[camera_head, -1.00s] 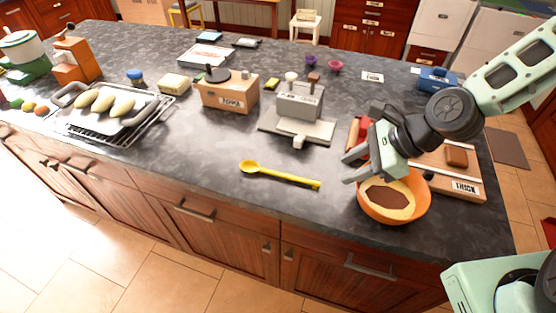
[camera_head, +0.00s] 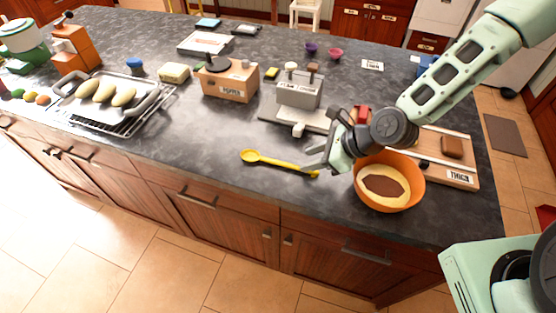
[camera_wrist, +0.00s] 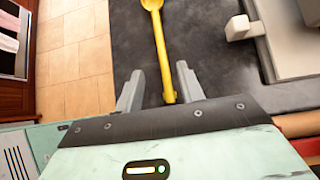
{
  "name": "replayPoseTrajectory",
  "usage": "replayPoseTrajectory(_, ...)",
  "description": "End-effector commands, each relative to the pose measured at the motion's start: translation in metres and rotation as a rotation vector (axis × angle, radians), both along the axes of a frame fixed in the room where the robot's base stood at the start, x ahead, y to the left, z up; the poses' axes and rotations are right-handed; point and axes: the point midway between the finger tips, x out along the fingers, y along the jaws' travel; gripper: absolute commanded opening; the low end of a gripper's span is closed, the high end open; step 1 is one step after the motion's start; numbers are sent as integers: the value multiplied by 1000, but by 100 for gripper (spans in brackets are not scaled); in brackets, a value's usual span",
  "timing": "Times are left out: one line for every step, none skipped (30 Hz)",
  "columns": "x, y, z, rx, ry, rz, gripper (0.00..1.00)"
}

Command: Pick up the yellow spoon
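The yellow spoon (camera_head: 275,163) lies flat on the dark countertop, with its bowl to the left and its handle pointing right. My gripper (camera_head: 312,158) is open at the handle's right end. In the wrist view the spoon (camera_wrist: 161,45) runs up the picture with its bowl at the top. Its handle end reaches between the two grey fingers of my gripper (camera_wrist: 158,88), with a gap on each side. I cannot tell how far the fingers are above the counter.
An orange bowl (camera_head: 410,168) with brown and cream contents stands right of my gripper. A grey machine (camera_head: 298,92) stands behind it, and a cutting board (camera_head: 466,176) lies at the right. A tray (camera_head: 75,117) sits at far left.

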Motion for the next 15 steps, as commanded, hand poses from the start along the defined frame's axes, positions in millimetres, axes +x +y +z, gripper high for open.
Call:
replayPoseTrajectory(1, 3, -2, 1, 1, 1, 38)
replayPoseTrajectory(1, 4, -4, -1, 1, 1, 38)
replayPoseTrajectory(2, 5, -5, -1, 1, 1, 38)
replayPoseTrajectory(2, 5, -6, -1, 1, 1, 38)
replayPoseTrajectory(2, 6, -6, -1, 0, 0, 38)
replayPoseTrajectory(3, 8, -8, -1, 0, 1, 38)
replayPoseTrajectory(4, 10, -9, -1, 0, 1, 38)
replayPoseTrajectory(5, 12, -11, 0, 0, 3, 38)
replayPoseTrajectory(7, 15, -14, -1, 2, 3, 38)
replayPoseTrajectory(8, 19, -17, -1, 1, 4, 38)
replayPoseTrajectory(10, 21, -20, 0, 2, 4, 38)
replayPoseTrajectory(12, 25, -24, -2, 1, 4, 38)
replayPoseTrajectory(13, 27, -28, -1, 1, 4, 38)
replayPoseTrajectory(15, 30, -31, -1, 0, 3, 38)
replayPoseTrajectory(16, 32, -35, -1, 1, 2, 38)
